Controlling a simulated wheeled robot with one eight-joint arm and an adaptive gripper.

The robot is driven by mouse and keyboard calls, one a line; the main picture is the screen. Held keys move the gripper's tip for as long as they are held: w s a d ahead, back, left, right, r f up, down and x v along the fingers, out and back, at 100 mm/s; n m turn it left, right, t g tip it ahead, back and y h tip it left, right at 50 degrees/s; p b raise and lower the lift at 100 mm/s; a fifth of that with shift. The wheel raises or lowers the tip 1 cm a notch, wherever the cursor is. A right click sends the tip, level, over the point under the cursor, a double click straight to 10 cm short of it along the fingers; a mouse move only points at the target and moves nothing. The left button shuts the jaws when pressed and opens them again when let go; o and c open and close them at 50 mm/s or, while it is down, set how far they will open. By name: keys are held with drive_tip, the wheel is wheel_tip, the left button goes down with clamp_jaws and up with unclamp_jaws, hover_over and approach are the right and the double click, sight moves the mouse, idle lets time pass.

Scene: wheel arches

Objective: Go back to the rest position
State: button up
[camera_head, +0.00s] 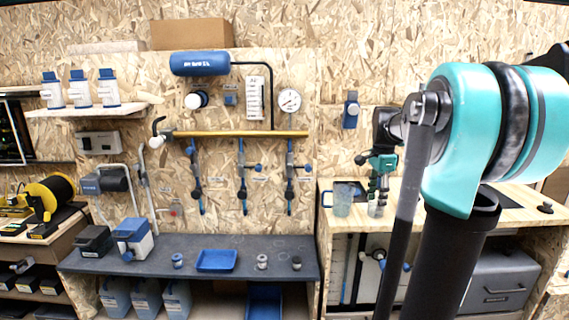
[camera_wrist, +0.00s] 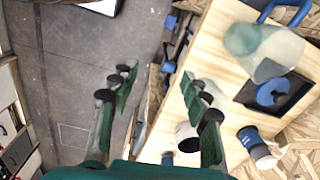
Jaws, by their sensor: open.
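My gripper (camera_head: 380,188) hangs fingers-down in the head view, over the front part of the wooden counter at the right. It is open. In the wrist view my gripper (camera_wrist: 160,95) shows two green and black fingers set wide apart with nothing between them. The gap looks down on the counter's front edge and the grey floor. A clear jug with a blue handle (camera_head: 343,201) stands on the counter left of the gripper; it also shows in the wrist view (camera_wrist: 265,52).
The wooden counter (camera_head: 418,212) has shelves and a grey case (camera_head: 493,284) below it. A dark workbench (camera_head: 205,250) at the left holds a blue tray (camera_head: 216,261) and small containers. In the wrist view a black square with a blue round part (camera_wrist: 273,94) is near the right finger.

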drive_tip(key=s+a+f+n+t, duration=0.2)
drive_tip(key=s+a+f+n, duration=0.2)
drive_tip(key=s+f+n, duration=0.4)
drive_tip(key=s+a+f+n+t, duration=0.1)
drive_tip(key=s+a+f+n, duration=0.4)
drive_tip(key=s+f+n, duration=0.3)
drive_tip(key=s+f, duration=0.3)
drive_tip(key=f, duration=0.3)
drive_tip(key=shift+s+a+n+t, duration=0.3)
drive_tip(key=shift+t, duration=0.1)
